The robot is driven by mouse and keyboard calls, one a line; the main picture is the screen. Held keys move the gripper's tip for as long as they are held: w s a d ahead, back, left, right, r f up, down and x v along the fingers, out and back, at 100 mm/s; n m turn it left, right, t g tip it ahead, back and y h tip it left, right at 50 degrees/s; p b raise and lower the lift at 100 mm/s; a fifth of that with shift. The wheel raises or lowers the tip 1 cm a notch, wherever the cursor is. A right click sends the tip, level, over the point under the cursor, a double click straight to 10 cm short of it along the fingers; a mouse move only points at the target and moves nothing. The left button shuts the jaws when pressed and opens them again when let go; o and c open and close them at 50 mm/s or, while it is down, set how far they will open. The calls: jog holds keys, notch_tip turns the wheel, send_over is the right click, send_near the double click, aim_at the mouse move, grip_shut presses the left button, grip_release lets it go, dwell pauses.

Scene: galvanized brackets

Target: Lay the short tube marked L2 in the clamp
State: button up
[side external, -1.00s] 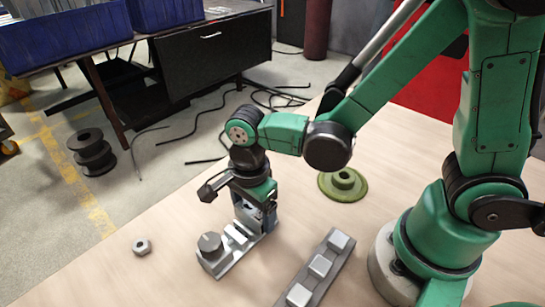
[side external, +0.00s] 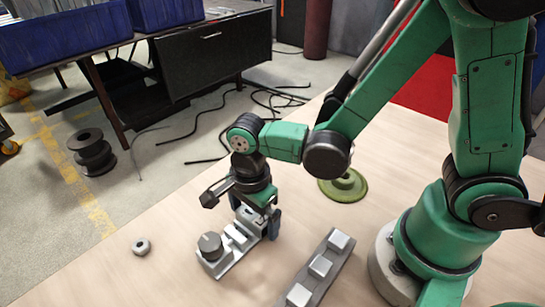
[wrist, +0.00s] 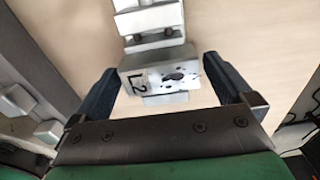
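The grey piece marked L2 (wrist: 160,80) lies between my fingers in the wrist view, its black label facing the camera and a dark oval spot on its speckled side. The grey metal clamp (wrist: 150,22) runs from it toward the top of that view. In the side view the clamp (side external: 213,264) lies on the table with a round knob at its near end. My gripper (wrist: 160,68) is open, one dark finger on each side of the piece. In the side view my gripper (side external: 255,215) straddles the clamp's far end and hides the L2 piece.
A grey rack (side external: 308,284) with several pale blocks stands right of the clamp. A green flanged disc (side external: 343,187) lies behind the rack. A small nut-like ring (side external: 141,247) lies to the left. Bare wood surrounds these things.

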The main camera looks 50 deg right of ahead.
jog(key=shift+r, duration=2.8)
jog(key=d+r+n+t, duration=0.7)
jog(key=d+n, duration=0.3)
jog(key=n, duration=0.8)
jog(key=shift+w, duration=0.45)
